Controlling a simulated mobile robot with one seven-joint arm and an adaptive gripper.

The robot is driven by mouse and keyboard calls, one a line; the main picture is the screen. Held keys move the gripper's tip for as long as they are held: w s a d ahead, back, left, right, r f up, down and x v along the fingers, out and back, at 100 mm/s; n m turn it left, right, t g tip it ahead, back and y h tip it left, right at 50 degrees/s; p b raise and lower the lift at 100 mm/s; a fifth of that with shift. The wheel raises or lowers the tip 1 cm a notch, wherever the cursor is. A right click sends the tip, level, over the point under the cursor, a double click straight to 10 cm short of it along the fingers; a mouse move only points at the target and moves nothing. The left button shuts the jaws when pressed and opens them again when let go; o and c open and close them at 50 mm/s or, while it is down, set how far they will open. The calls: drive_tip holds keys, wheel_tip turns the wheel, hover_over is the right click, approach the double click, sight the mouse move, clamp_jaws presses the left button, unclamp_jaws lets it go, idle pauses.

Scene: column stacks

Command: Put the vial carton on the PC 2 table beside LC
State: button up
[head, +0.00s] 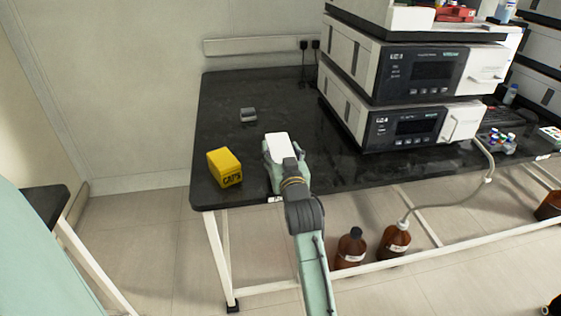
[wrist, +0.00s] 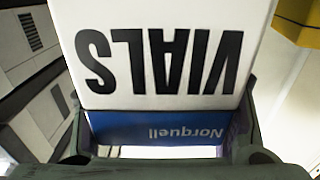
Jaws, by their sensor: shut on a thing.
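The vial carton (head: 278,147) is a white box with a blue band, held in my gripper (head: 274,160) at the front left part of the black table (head: 228,113). In the wrist view the carton (wrist: 160,60) fills the middle, with "VIALS" and "Norquell" upside down. My gripper (wrist: 165,150) is shut on it, with fingers on both sides. The carton is over the table near its front edge; I cannot tell whether its base touches the top. The LC stack (head: 410,95) stands to the right on the same table.
A yellow "CAPS" box (head: 224,168) stands close to the left of my gripper. A small grey object (head: 248,115) lies behind. Brown bottles (head: 350,247) stand on the floor below. Bare tabletop lies between the carton and the stack.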

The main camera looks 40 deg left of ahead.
drive_tip(key=shift+r, duration=0.1)
drive_tip(key=shift+c, duration=0.9)
drive_tip(key=shift+r, duration=0.15)
drive_tip(key=shift+r, duration=0.2)
wheel_tip(320, 180, up, 3)
drive_tip(key=shift+b, duration=0.5)
drive_tip(key=s+d+r+p, duration=0.1)
drive_tip(key=s+d+p, duration=0.5)
drive_tip(key=s, duration=0.7)
drive_tip(key=shift+s+d+r+p, duration=0.2)
drive_tip(key=shift+d+p, duration=0.15)
drive_tip(key=shift+d, duration=0.8)
